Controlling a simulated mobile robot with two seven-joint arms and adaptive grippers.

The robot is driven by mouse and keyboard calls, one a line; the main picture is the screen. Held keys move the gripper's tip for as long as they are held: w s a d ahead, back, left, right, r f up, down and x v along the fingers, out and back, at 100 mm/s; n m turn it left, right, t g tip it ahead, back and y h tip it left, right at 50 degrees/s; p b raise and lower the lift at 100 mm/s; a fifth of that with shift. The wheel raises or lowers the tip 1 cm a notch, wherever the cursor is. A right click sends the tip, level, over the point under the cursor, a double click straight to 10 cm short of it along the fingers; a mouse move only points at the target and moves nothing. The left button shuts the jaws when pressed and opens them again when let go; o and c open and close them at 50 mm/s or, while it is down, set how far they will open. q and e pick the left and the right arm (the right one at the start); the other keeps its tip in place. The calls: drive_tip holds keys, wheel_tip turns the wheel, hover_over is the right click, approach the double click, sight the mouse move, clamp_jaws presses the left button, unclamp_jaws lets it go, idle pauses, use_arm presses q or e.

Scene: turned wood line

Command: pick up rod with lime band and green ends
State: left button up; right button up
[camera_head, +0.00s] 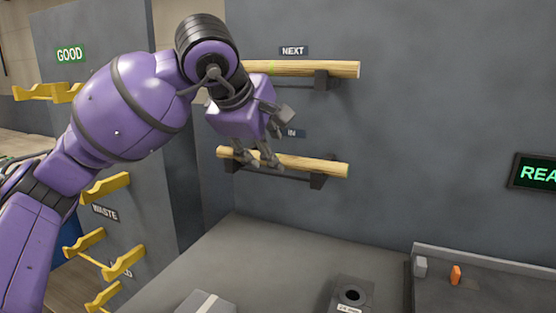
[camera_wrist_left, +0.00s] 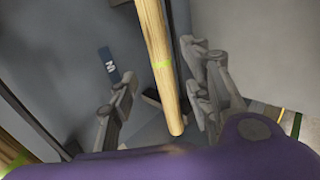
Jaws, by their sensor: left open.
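A pale wooden rod (camera_head: 310,165) rests on the lower wall rack, under the small label plate. In the left wrist view this rod (camera_wrist_left: 158,45) runs between the finger pairs and shows a thin lime band. Its near end looks plain wood there; green ends cannot be made out. Another rod (camera_head: 325,69) lies on the upper rack marked NEXT, with a lime mark near my wrist. A rod with a green patch (camera_wrist_left: 14,162) shows at the lower left of the wrist view. My left gripper (camera_head: 258,158) is open at the lower rod's left part, its fingers apart around it. My right gripper is out of view.
Dark rack brackets (camera_head: 317,181) stick out from the grey wall. Yellow holders (camera_head: 105,187) stand at the left near the WASTE and GOOD signs. A dark block with a hole (camera_head: 351,297) and a grey tray (camera_head: 480,262) are on the bench below. The bench middle is clear.

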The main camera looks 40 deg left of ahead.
use_arm(q)
drive_tip(key=x, duration=0.4)
drive_tip(key=shift+f, duration=0.2)
clamp_jaws()
